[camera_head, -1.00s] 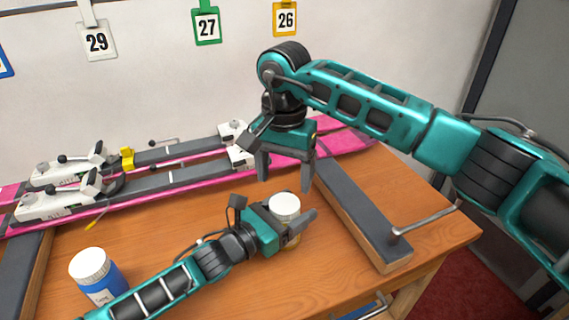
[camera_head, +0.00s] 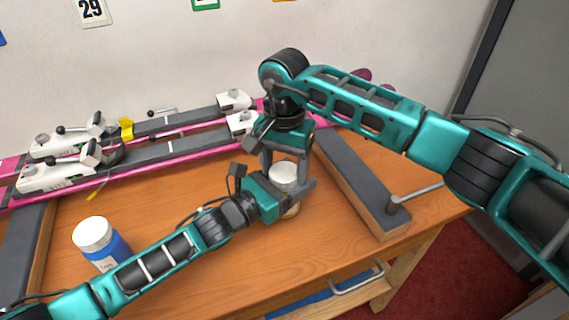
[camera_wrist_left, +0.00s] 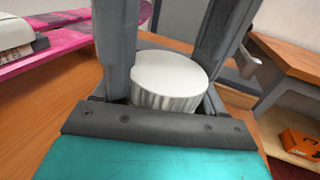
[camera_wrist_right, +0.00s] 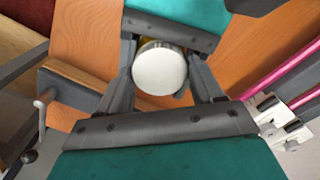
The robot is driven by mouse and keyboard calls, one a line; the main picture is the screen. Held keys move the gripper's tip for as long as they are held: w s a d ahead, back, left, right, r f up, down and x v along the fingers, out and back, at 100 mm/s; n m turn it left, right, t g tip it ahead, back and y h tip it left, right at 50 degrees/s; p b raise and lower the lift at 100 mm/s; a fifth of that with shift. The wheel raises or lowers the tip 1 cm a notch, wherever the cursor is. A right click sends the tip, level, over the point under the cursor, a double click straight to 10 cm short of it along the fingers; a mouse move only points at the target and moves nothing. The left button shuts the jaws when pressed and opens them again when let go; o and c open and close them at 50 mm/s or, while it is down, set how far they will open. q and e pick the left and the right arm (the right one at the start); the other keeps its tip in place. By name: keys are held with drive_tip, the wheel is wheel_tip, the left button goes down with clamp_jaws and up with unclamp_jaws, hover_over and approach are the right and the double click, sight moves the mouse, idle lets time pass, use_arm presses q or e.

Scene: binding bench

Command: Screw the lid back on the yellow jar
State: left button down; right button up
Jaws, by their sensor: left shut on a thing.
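The yellow jar (camera_head: 291,212) stands on the wooden bench, mostly hidden by my left gripper. Its white lid (camera_head: 284,174) sits on top and looks level; I cannot tell how far it is screwed on. My left gripper (camera_head: 298,194) is shut around the jar from the left, just below the lid. The lid also shows between its fingers in the left wrist view (camera_wrist_left: 169,75). My right gripper (camera_head: 286,166) points down from above, its fingers open on either side of the lid. In the right wrist view the lid (camera_wrist_right: 160,69) lies between those fingers, with small gaps visible.
A blue jar with a white lid (camera_head: 95,236) stands at the bench's left. Pink skis with white bindings (camera_head: 60,178) lie along the back. A grey-topped support with a metal handle (camera_head: 352,181) is right of the jar. An open drawer (camera_head: 335,296) is below the front edge.

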drive_tip(key=c, duration=0.5)
drive_tip(key=o, duration=1.1)
drive_tip(key=shift+r, duration=0.1)
drive_tip(key=shift+r, duration=2.2)
